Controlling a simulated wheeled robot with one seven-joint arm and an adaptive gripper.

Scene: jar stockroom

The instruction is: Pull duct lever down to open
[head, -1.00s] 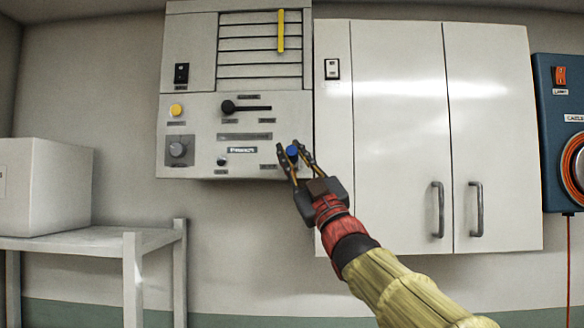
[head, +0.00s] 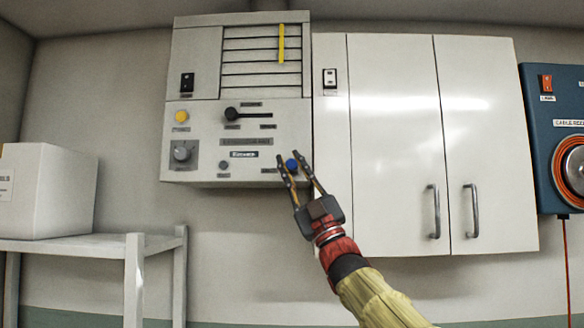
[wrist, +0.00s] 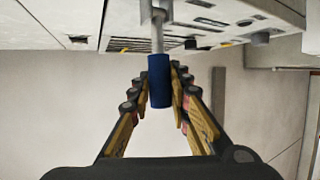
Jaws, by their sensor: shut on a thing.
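The duct lever has a blue handle (head: 292,165) at the lower right of the grey wall panel (head: 207,133). In the wrist view the blue handle (wrist: 160,82) sits on the end of a thin metal rod (wrist: 157,38) that runs back to the panel. My gripper (head: 291,158) reaches up from the lower right, with its fingers on either side of the handle. In the wrist view my gripper (wrist: 160,90) is closed on the handle. The exact contact faces are partly hidden.
The panel also bears a slatted vent with a yellow strip (head: 282,43), a black slider knob (head: 231,113), a yellow button (head: 181,117) and a grey dial (head: 182,152). A white cabinet (head: 390,150) adjoins on the right. A box (head: 45,190) stands on a shelf (head: 80,243) at left.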

